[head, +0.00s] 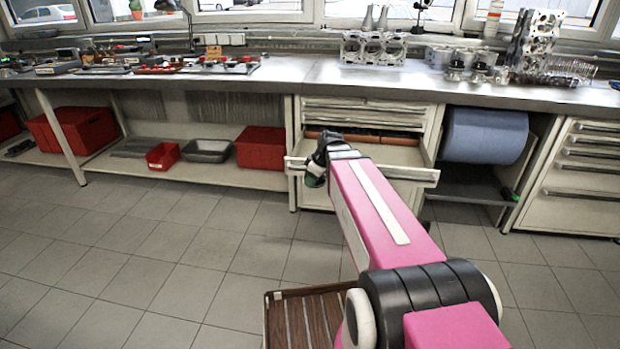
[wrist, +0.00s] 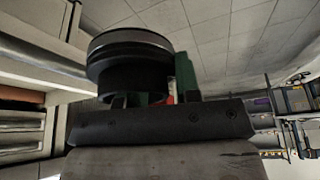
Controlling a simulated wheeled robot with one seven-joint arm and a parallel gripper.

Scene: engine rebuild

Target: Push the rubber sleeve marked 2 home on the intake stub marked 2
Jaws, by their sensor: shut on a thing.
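My gripper (head: 315,176) is at the end of my pink arm, in front of the open drawer below the bench. In the wrist view my gripper (wrist: 150,100) is shut on a black round piece (wrist: 130,62) with a paler band around its upper part. It looks like the rubber sleeve, but I can read no number on it. Green parts show beside and behind it. Its far side and the grip itself are partly hidden. I cannot pick out the intake stub marked 2 in either view.
A metal workbench (head: 285,75) runs across the back, carrying an engine block (head: 373,48), metal castings (head: 540,40) and tools. The open drawer (head: 400,172) juts out near my gripper. Red bins (head: 260,147) and a blue roll (head: 485,135) sit below. The tiled floor at left is clear.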

